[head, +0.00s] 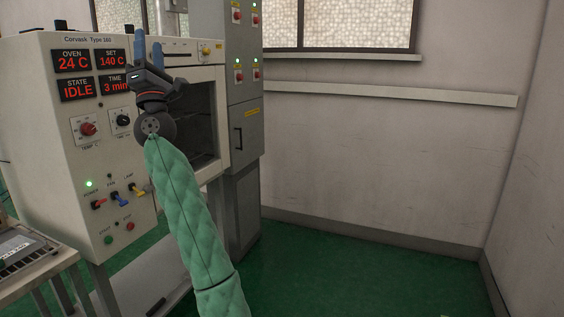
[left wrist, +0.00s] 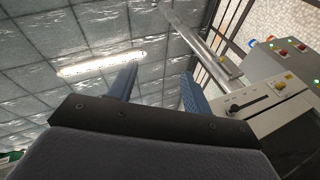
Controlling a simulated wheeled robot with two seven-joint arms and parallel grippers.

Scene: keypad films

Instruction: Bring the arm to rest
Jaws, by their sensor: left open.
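My left arm comes up through the middle of the head view in a green quilted sleeve. My left gripper (head: 154,48) is raised in front of the oven's upper part, its two blue fingers pointing up, apart and empty. In the left wrist view the blue fingers of the left gripper (left wrist: 158,88) show apart against the ceiling, with nothing between them. The right gripper is in neither view.
The oven (head: 60,150) stands at left with its chamber (head: 203,120) open; its displays read 24 C, 140 C, IDLE and 3 min. A grey cabinet (head: 240,100) adjoins it. A keypad device (head: 22,248) sits on a table at lower left. The green floor at right is clear.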

